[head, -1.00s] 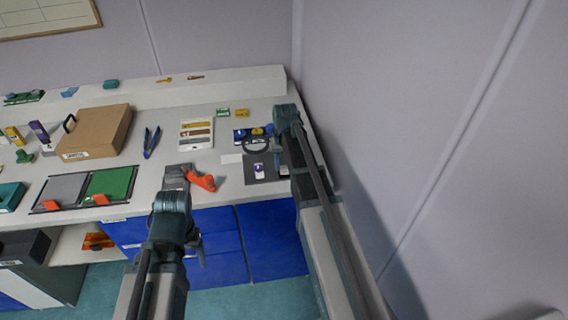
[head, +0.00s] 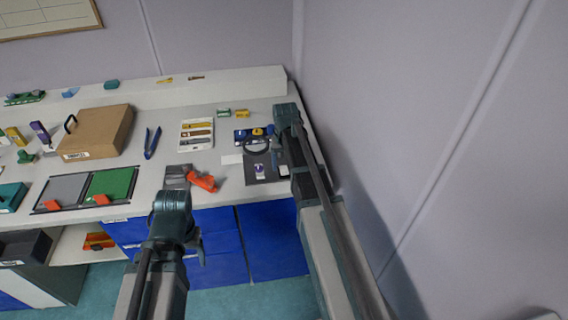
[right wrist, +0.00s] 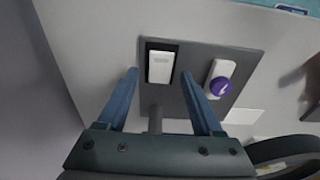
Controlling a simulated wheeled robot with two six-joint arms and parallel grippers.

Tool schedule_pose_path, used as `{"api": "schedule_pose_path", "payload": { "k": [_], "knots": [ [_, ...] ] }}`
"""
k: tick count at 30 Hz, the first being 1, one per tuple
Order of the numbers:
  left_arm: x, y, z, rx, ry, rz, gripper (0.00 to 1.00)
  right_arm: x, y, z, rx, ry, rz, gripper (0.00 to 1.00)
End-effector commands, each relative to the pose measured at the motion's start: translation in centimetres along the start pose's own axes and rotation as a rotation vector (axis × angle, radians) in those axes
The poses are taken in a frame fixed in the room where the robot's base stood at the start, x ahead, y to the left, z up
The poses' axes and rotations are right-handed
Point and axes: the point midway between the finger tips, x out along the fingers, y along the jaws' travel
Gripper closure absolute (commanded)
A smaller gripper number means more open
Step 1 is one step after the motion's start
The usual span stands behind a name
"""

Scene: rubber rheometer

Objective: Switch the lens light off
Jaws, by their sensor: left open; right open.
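A dark grey plate (head: 252,180) lies at the right end of the bench. In the right wrist view this plate (right wrist: 190,103) carries a white rocker switch (right wrist: 161,66) in a black frame and a white piece with a purple disc (right wrist: 220,84). A black lens ring (head: 257,147) stands behind the plate. My left gripper (head: 199,246) hangs in front of the bench, open and empty.
An orange-handled tool (head: 203,182) lies left of the plate. A white tray of strips (head: 197,147), blue tweezers (head: 152,143) and a cardboard box (head: 97,132) stand further left. The wall (head: 420,120) is close on the right of my right arm.

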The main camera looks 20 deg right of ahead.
Motion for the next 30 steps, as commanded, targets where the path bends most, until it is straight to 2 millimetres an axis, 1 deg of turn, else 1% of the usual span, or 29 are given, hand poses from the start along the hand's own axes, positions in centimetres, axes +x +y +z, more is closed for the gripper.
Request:
{"api": "schedule_pose_path", "payload": {
  "k": [1, 8, 24, 27, 30],
  "knots": [
    [-0.8, -0.1, 0.0, 0.000, 0.000, 0.000, 0.32, -0.8, 0.0, 0.0, 0.000, 0.000, 0.000, 0.32],
    [-3.6, -0.3, 0.2, 0.000, 0.000, 0.000, 0.32, -3.7, 0.0, 0.0, 0.000, 0.000, 0.000, 0.32],
    [-11.7, -1.1, 0.7, 0.002, 0.000, 0.000, 0.32, -11.8, 0.0, 0.0, 0.000, -0.001, 0.000, 0.32],
    [-12.7, -1.2, 0.7, 0.002, 0.000, 0.000, 0.32, -12.8, 0.0, 0.0, 0.000, -0.001, 0.000, 0.32],
    [-13.1, -1.2, 0.8, 0.002, 0.000, 0.000, 0.32, -13.2, 0.0, 0.0, 0.000, -0.001, 0.000, 0.32]
  ]
}}
